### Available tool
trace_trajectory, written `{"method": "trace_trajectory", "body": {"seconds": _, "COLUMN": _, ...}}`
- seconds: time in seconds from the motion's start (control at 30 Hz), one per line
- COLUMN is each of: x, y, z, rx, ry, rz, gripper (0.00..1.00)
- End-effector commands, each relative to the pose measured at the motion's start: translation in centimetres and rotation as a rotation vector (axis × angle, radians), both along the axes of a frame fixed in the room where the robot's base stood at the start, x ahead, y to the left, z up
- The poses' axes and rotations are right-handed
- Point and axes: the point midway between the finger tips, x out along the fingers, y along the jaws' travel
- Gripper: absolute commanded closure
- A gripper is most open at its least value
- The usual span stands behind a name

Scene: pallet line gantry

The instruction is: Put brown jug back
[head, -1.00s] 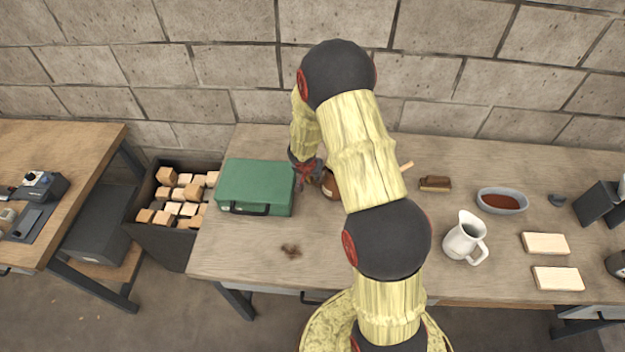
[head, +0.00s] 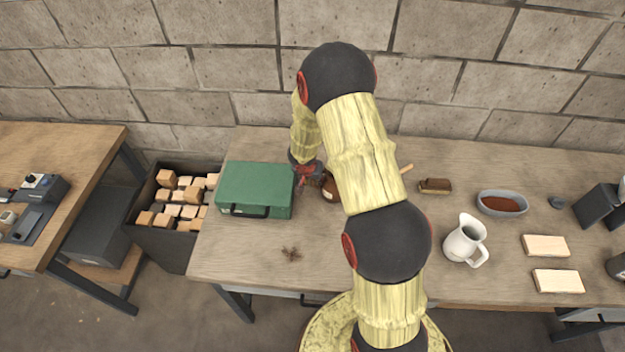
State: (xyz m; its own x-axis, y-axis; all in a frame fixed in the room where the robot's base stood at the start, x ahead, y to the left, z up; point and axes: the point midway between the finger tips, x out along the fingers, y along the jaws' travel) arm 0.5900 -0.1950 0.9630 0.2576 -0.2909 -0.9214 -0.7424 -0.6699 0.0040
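The brown jug (head: 328,190) stands on the wooden table, mostly hidden behind my arm; only its left part shows. My gripper (head: 308,180) is low over the table, between the green case and the jug, right at the jug's left side. Its fingers are small, dark and partly covered, so I cannot tell whether they are open, shut or touching the jug.
A green case (head: 255,185) lies close left of my gripper. A white pitcher (head: 464,240), a brush (head: 435,186), a grey bowl (head: 502,203) and pale blocks (head: 545,246) are to the right. A dark stain (head: 291,254) marks the clear front-left tabletop (head: 245,265).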

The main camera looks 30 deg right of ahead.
Motion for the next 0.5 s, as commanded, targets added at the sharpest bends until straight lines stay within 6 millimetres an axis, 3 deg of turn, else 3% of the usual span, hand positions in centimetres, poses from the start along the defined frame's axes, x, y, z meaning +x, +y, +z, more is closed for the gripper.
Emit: {"method": "trace_trajectory", "body": {"seconds": 0.5, "x": -2.3, "y": 2.6, "z": 8.9, "rx": 0.0, "ry": -0.001, "rz": -0.001, "gripper": 0.71}}
